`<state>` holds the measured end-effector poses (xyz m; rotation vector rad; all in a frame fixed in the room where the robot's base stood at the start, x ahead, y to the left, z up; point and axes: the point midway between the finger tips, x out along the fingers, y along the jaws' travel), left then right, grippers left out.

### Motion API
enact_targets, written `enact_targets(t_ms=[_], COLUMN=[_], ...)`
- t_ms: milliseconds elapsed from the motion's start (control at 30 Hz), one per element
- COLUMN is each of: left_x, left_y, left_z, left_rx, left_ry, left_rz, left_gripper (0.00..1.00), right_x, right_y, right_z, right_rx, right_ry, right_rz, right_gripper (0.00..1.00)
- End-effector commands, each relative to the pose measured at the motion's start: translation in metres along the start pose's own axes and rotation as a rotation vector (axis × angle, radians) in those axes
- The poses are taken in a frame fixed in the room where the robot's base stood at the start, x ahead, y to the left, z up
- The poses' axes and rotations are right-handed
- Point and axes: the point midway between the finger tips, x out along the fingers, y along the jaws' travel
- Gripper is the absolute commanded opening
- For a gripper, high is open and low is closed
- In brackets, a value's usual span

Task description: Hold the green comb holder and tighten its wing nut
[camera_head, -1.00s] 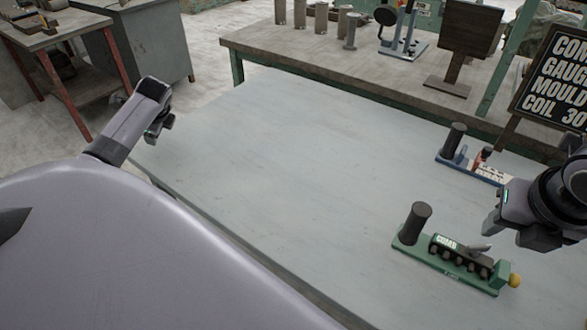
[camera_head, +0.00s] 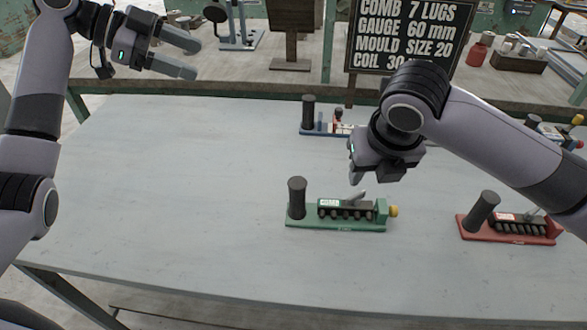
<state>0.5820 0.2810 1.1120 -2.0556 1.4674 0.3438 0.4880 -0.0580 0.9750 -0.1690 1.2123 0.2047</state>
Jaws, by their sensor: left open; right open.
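The green comb holder (camera_head: 338,225) stands on the pale table, right of the middle. It has a black upright post (camera_head: 297,198) at its left end, a row of dark lugs with a "COMB" label, a grey wing nut (camera_head: 356,197) on top and a yellow knob (camera_head: 393,211) at its right end. My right gripper (camera_head: 372,177) is open and empty, pointing down just above and behind the wing nut; it does not appear to touch it. My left gripper (camera_head: 190,57) is open and empty, raised at the upper left, well away from the holder.
A red holder (camera_head: 508,230) stands to the right and a blue holder (camera_head: 325,129) behind. Another device (camera_head: 553,132) sits at the far right. A black sign (camera_head: 410,32) stands at the back. The left half of the table (camera_head: 170,190) is clear.

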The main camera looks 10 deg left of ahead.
Motion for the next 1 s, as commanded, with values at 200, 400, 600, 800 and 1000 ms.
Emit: enact_targets(t_ms=[200,400,600,800,1000], left_x=[0.054,0.114,0.164,0.201,0.221], left_y=[0.031,0.064,0.099,0.133,0.158], left_z=[-0.079,-0.074,-0.060,-0.038,-0.014], left_rx=[0.041,-0.011,-0.041,-0.047,-0.038], left_ry=[0.001,-0.203,-0.424,-0.653,-0.843], left_rz=[0.213,0.319,0.383,0.403,0.383], left_gripper=[0.65,0.65,0.65,0.65,0.65], right_x=[0.000,0.000,0.000,0.000,0.000], right_y=[0.000,0.000,0.000,0.000,0.000], right_z=[0.000,0.000,0.000,0.000,0.000], right_rx=[0.000,0.000,0.000,0.000,0.000], right_ry=[0.000,0.000,0.000,0.000,0.000], right_rz=[0.000,0.000,0.000,0.000,0.000], right_gripper=[0.43,0.43,0.43,0.43,0.43])
